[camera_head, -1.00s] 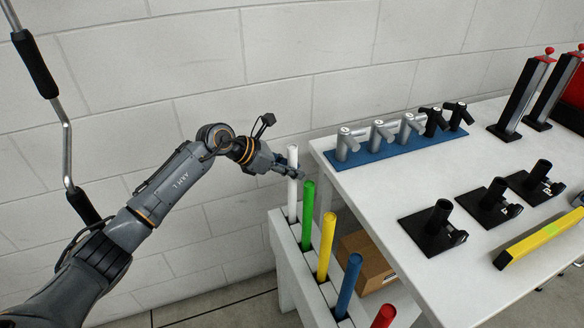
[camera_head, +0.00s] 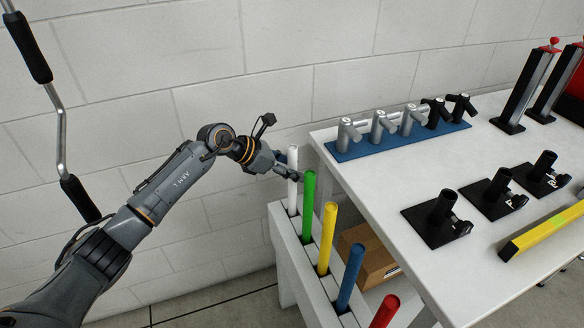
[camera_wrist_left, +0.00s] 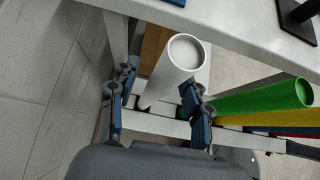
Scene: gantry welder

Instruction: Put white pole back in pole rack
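The white pole (camera_head: 292,185) stands upright in the far end slot of the white pole rack (camera_head: 284,252), beside the green pole (camera_head: 308,205). My left gripper (camera_head: 288,165) is at the upper part of the white pole. In the left wrist view, my left gripper (camera_wrist_left: 160,110) has its fingers spread apart, with the white pole (camera_wrist_left: 176,66) between and beyond them. A gap shows between the left finger and the pole; the right finger is close to it, and contact cannot be told. The pole's lower end is inside the rack. My right gripper is not in view.
Yellow (camera_head: 326,240), blue (camera_head: 349,280) and red (camera_head: 385,312) poles stand in the same rack. A white table (camera_head: 390,190) with a blue fixture strip (camera_head: 395,138) and black holders is close on the right. A cardboard box (camera_head: 372,262) sits beneath it. A block wall is behind.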

